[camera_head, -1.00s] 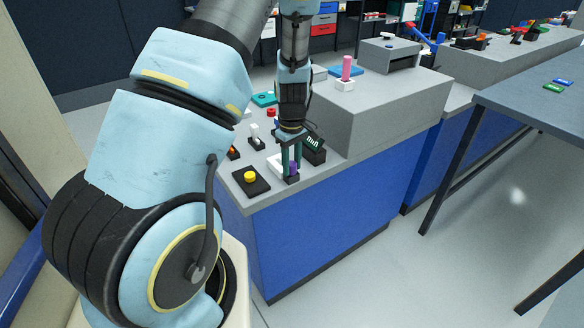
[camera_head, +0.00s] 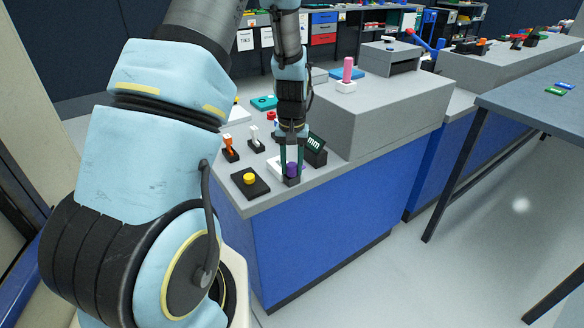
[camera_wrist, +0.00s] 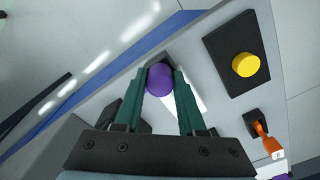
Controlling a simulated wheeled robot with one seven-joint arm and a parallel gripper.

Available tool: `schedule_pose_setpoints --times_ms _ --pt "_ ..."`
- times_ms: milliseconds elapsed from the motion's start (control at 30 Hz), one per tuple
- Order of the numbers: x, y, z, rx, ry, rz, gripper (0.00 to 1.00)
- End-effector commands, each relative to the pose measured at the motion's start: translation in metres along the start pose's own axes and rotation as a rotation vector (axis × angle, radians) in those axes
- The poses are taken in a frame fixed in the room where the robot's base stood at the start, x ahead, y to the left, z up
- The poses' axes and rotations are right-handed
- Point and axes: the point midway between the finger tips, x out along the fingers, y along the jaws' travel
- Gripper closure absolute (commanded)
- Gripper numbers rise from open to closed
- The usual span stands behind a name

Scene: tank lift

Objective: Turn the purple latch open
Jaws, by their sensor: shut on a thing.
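The purple latch (camera_head: 291,169) is a round purple knob on a dark base near the front edge of the grey counter. It also shows in the wrist view (camera_wrist: 162,84). My gripper (camera_head: 291,168) points down at it. In the wrist view my gripper's green fingers (camera_wrist: 165,83) are on either side of the purple knob and shut on it. The fingers hide parts of the knob's sides, and its base is mostly hidden below it.
A yellow button (camera_head: 249,179) on a black plate sits left of the latch. An orange-handled switch (camera_head: 230,150) and a white switch (camera_head: 254,142) stand behind it. A dark display box (camera_head: 315,149) stands close behind right, beside a raised grey block (camera_head: 385,115).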

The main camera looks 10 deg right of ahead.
Motion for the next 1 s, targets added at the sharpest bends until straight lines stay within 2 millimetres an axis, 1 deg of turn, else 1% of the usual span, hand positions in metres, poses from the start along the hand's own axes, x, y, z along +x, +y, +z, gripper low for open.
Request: schedule_pose_setpoints --times_ms 33,300,767,800,1000 --pt "0.0003 -0.0028 -0.0027 0.018 0.007 -0.002 1.0" --pt "-0.0004 -0.0025 -0.003 0.089 0.008 -0.002 1.0" --pt "-0.0011 -0.0019 -0.0037 0.101 0.01 -0.001 1.0" --pt "-0.0011 -0.0018 -0.0038 0.101 0.01 -0.001 0.58" --pt "-0.0008 -0.0009 -0.0024 0.102 0.006 -0.001 0.36"
